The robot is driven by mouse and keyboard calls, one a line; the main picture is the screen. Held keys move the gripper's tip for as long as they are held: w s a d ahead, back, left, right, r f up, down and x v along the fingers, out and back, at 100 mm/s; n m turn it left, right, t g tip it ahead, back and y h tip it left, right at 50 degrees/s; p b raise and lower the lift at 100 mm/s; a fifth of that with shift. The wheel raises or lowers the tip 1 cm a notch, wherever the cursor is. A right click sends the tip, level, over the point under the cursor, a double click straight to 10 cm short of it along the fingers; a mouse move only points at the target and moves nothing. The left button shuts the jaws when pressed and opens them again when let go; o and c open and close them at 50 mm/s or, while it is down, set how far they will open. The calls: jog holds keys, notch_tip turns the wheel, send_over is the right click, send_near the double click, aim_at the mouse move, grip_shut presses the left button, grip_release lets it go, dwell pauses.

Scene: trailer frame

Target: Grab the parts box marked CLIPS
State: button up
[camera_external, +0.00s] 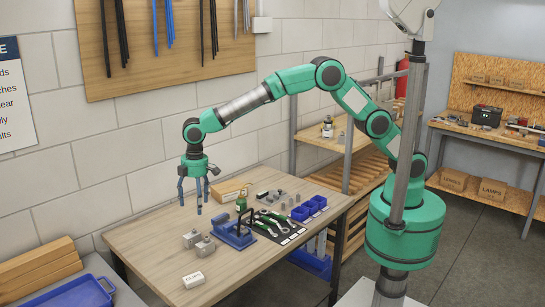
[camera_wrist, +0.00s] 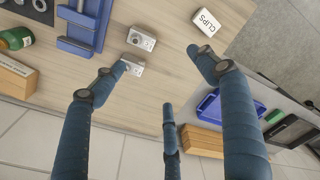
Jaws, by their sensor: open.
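The small white box marked CLIPS (camera_external: 193,280) lies near the front edge of the wooden workbench (camera_external: 150,245). My gripper (camera_external: 190,206) hangs above the back left part of the bench, fingers pointing down. It is open and empty. In the wrist view my gripper's three blue fingers (camera_wrist: 158,78) are spread, and the CLIPS box lies beyond the right finger, apart from it.
Two grey metal parts (camera_external: 197,241) sit between my gripper and the box. A blue vise (camera_external: 233,236), a green bottle (camera_external: 241,204), wrenches on a dark mat (camera_external: 270,232) and blue bins (camera_external: 308,209) stand farther right. Bare bench surrounds the box. A blue tray (camera_external: 82,293) is lower left.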

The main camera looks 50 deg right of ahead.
jog(key=s+a+f+n, duration=0.2)
jog(key=s+a+f, duration=0.6)
jog(key=a+f, duration=0.2)
jog(key=shift+s+a+f+h+p, duration=0.3)
jog(key=shift+a+p, duration=0.1)
jog(key=shift+a, duration=0.05)
jog(key=shift+f, duration=0.1)
send_over(192, 275)
jog(key=shift+s+f, duration=0.2)
jog(key=shift+f, duration=4)
jog(key=shift+f, duration=0.15)
jog(key=shift+w+f, duration=0.15)
jog(key=shift+f, duration=2.25)
jog(key=c, duration=1.2)
